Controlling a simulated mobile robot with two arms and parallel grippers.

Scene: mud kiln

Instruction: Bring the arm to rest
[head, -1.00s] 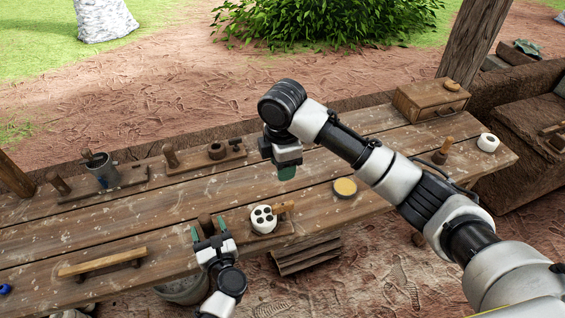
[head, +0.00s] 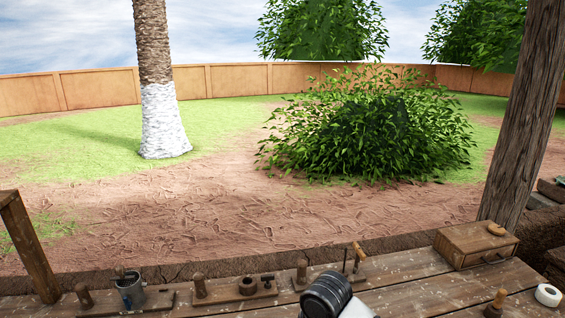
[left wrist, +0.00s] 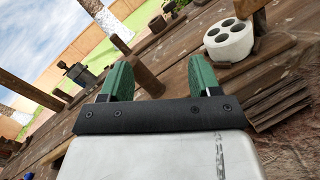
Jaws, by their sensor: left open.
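My left gripper (left wrist: 160,80) shows in the left wrist view with its two green fingers apart and nothing between them. Beyond the fingers a brown wooden peg (left wrist: 144,77) stands on the bench, apart from them as far as I can tell. The left gripper is out of the head view. The right gripper is hidden below the frame.
The wooden bench (head: 402,275) carries a metal cup (head: 131,291), a wooden box (head: 475,244) and a white roll (head: 547,295). A white holed block (left wrist: 230,41) stands right of the left gripper. A post (head: 522,120) rises at the right.

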